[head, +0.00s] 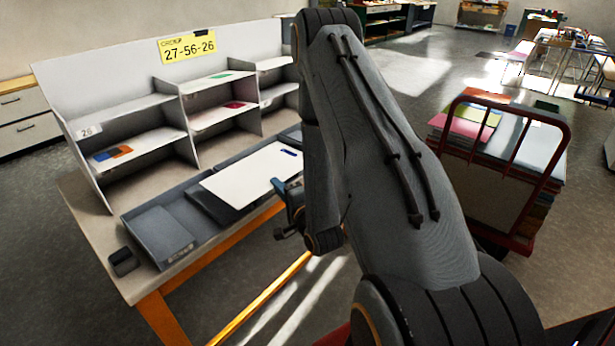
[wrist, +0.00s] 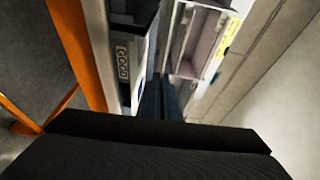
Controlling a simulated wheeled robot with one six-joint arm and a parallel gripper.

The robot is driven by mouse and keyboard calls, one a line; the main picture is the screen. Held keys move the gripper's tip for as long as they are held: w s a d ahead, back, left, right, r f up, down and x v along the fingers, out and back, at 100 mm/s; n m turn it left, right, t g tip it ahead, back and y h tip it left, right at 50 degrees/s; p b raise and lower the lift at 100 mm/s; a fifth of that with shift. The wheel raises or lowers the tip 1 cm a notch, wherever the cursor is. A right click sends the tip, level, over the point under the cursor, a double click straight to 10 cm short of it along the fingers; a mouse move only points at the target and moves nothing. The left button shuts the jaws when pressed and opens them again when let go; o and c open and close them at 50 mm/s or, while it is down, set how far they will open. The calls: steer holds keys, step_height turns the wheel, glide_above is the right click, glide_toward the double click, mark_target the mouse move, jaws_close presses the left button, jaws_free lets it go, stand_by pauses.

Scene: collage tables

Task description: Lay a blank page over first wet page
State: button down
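A white page (head: 250,172) with a small blue patch near its far right corner lies level over the middle of the grey trays on the table. I cannot tell whether it rests there or is held up. My gripper (head: 277,186) is at the page's near right edge, its fingertips overlapping that edge in the head view. In the wrist view, the dark blue fingers of my gripper (wrist: 160,98) are close together, and no page shows clearly between them. Pages with coloured shapes lie on the shelves: orange and blue (head: 112,154), green (head: 218,78), magenta (head: 232,106).
A grey tray (head: 165,235) is at the left and a small dark block (head: 122,261) near the front left corner. A red cart (head: 500,165) with stacked paper stands right.

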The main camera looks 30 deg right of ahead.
steer(key=b, duration=0.2)
glide_toward(294, 165)
steer(key=w+d+f, duration=0.1)
steer(key=w+d, duration=0.1)
steer(key=w, duration=0.2)
steer(key=shift+t, duration=0.4)
steer(key=w, duration=0.2)
steer(key=w+a+b, duration=0.1)
steer(key=w, duration=0.1)
steer(key=w+a+b, duration=0.1)
steer(key=w, duration=0.1)
steer(key=shift+f, duration=0.25)
step_height(294, 165, down, 2)
steer(key=shift+f+b, duration=0.15)
steer(key=shift+b, duration=0.55)
steer(key=shift+f+b, duration=0.55)
steer(key=shift+f, duration=0.4)
steer(key=c, duration=2)
jaws_free()
steer(key=shift+s+d+b, duration=0.2)
steer(key=shift+s+b, duration=0.35)
steer(key=shift+s, duration=3.35)
